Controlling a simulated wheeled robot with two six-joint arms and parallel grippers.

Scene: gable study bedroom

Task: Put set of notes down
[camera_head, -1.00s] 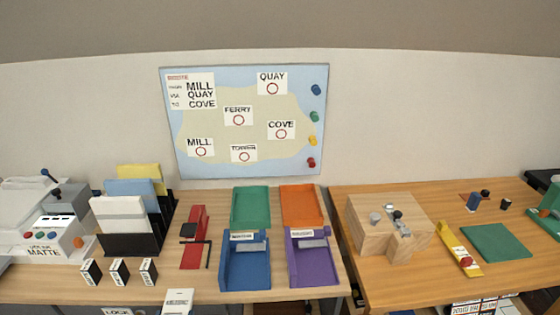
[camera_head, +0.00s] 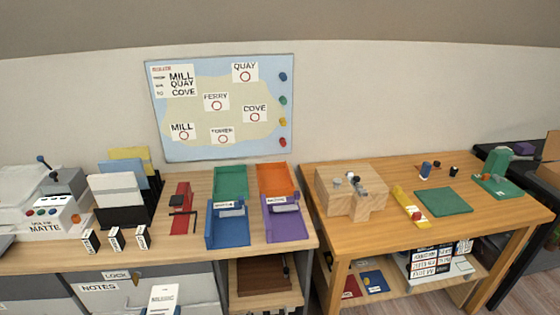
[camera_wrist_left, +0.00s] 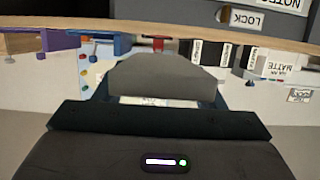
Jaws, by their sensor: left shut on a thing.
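The set of notes (camera_head: 163,298), a white block with printed lines, stands at the bottom edge of the head view, in front of the left desk. My left gripper is shut on it; its fingers are mostly cut off below the picture. In the left wrist view, my left gripper (camera_wrist_left: 160,112) holds the notes' shaded grey face (camera_wrist_left: 165,78) between its dark jaws. The notes are in the air, apart from the desk top (camera_head: 60,250). My right gripper is not in view.
Green (camera_head: 231,181), orange (camera_head: 293,178), blue (camera_head: 228,235) and purple (camera_head: 285,228) trays stand on the left desk. A file rack (camera_head: 124,217) and small labelled blocks (camera_head: 115,239) are left of them. Below is a NOTES drawer (camera_head: 98,287). The right table (camera_head: 385,233) has free room.

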